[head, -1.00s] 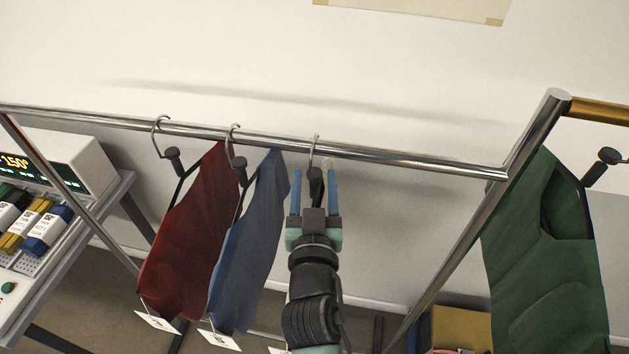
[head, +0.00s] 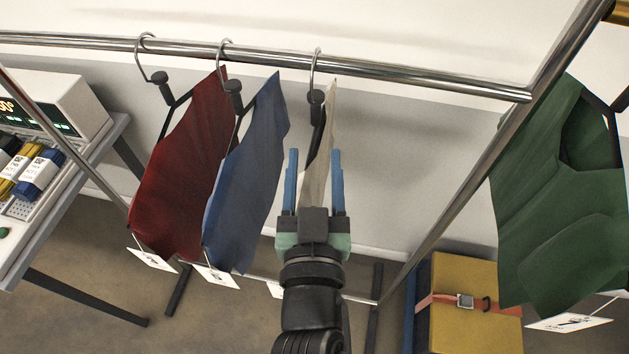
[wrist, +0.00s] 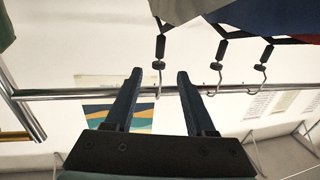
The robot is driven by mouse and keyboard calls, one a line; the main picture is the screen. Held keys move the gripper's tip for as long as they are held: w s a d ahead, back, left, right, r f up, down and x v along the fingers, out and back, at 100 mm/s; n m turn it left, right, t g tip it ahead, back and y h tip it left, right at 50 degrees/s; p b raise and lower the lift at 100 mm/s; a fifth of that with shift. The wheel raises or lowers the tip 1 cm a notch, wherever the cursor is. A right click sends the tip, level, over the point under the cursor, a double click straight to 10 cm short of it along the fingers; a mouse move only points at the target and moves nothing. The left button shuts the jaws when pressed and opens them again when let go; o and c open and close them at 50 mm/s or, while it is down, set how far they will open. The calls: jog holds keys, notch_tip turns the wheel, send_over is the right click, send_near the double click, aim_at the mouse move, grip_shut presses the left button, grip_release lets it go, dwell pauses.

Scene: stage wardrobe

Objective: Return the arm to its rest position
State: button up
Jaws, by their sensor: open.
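My gripper (head: 314,185) is in the middle of the head view, in front of the rail and below it. Its two blue fingers are apart, with nothing held between them. A cream garment (head: 319,150) hangs on the rail just behind the fingers, and my gripper hides its lower part. In the wrist view my gripper (wrist: 158,95) shows spread fingers, with the hook of a hanger (wrist: 159,65) seen between and beyond them. I cannot tell the exact distance from the fingers to the cream garment.
A metal rail (head: 420,79) also carries a red garment (head: 185,165) and a blue garment (head: 245,180) to the left. A green garment (head: 550,200) hangs at the right. A bench (head: 70,200) stands left; a yellow case (head: 460,300) stands low right.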

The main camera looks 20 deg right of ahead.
jog(key=w+a+r+t+y, duration=0.1)
jog(key=w+a+r+t, duration=0.1)
jog(key=r, duration=0.7)
jog(key=w+a+r+t, duration=0.2)
jog(key=a+r+t, duration=0.1)
jog(key=r, duration=0.7)
jog(key=s+a+r+n+t+y, duration=0.1)
jog(key=s+a+r+t+y, duration=0.1)
jog(key=r, duration=0.5)
jog(key=s+a+r+n+t+y, duration=0.2)
jog(key=r, duration=0.5)
jog(key=s+a+r+n+t+y, duration=0.1)
jog(key=s+a+r+y, duration=0.1)
jog(key=r, duration=0.5)
jog(key=shift+a+n+t, duration=0.4)
jog(key=shift+a, duration=0.05)
